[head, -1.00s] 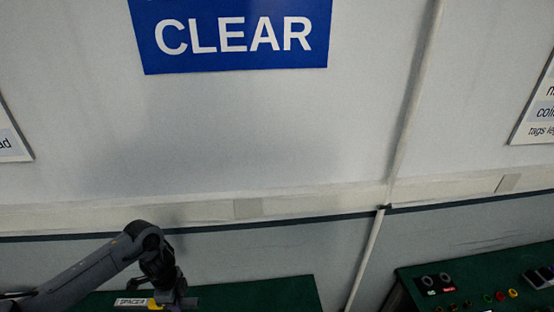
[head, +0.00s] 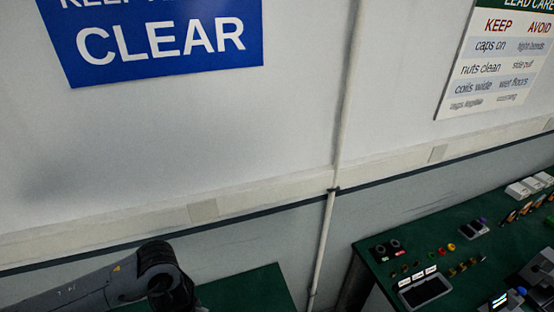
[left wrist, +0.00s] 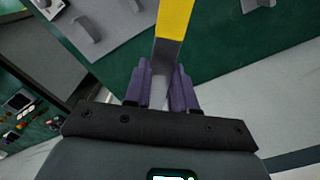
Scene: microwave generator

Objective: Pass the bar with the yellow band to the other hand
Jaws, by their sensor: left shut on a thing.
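In the left wrist view, the bar is grey with a yellow band (left wrist: 174,19) toward its far end. My left gripper (left wrist: 161,88) has purple fingers shut on the grey part of the bar, below the band. The bar points away from the gripper, above a green surface. In the head view, only my left arm shows at the bottom left; its gripper and the bar are out of the picture.
A green bench (head: 405,240) at the right of the head view carries a dark tray (head: 425,291), coloured buttons and several small parts. Another green bench top (head: 250,290) lies at the bottom middle, with a gap between them. A wall with signs stands behind.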

